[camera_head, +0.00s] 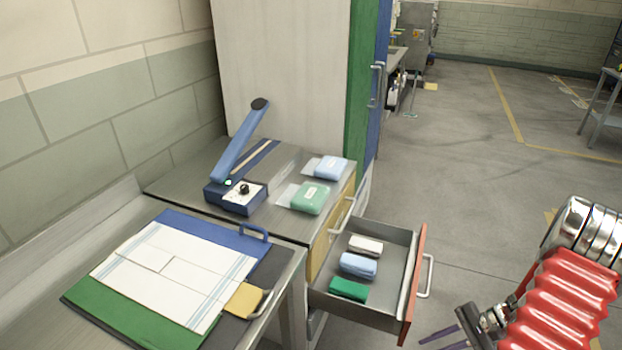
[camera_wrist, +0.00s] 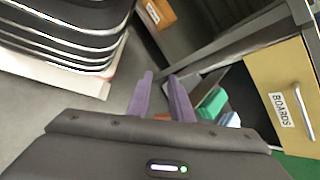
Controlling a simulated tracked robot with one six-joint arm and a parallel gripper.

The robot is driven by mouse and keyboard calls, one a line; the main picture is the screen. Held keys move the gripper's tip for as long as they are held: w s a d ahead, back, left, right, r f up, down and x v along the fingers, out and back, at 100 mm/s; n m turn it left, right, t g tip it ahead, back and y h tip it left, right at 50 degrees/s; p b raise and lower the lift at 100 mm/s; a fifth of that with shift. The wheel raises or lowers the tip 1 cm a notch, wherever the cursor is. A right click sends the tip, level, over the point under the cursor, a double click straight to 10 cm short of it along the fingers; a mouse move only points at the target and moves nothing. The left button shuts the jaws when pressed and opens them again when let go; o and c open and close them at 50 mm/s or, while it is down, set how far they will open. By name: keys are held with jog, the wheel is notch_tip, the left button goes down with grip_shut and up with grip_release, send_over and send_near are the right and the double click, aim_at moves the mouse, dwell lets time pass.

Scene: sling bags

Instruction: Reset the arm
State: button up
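My arm with its red ribbed sleeve shows at the lower right of the head view. My gripper (camera_head: 434,342) is at the bottom edge there, to the right of the open drawer (camera_head: 414,290) and apart from it. In the wrist view my gripper (camera_wrist: 160,76) shows two purple fingers with a gap between them and nothing in the gap. It is open and empty. Part of the gripper is cut off by the bottom edge of the head view.
The drawer holds a pale, a blue and a green pack (camera_head: 349,290). The bench carries a sealer (camera_head: 236,195), two packs (camera_head: 309,198) and a folded cloth (camera_head: 165,270) on a board. A yellow drawer labelled BOARDS (camera_wrist: 283,108) shows at right. Floor (camera_head: 480,220) behind is clear.

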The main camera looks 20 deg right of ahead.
jog(key=s+a+r+n+t+h, duration=0.1)
jog(key=a+r+n+h, duration=0.3)
jog(key=a+r, duration=1)
jog(key=s+a+r+n+t+h, duration=0.1)
jog(key=a+r+n+h, duration=0.4)
jog(key=a+r+n, duration=0.6)
jog(key=a+r, duration=0.4)
jog(key=r, duration=0.6)
jog(key=shift+a, duration=0.1)
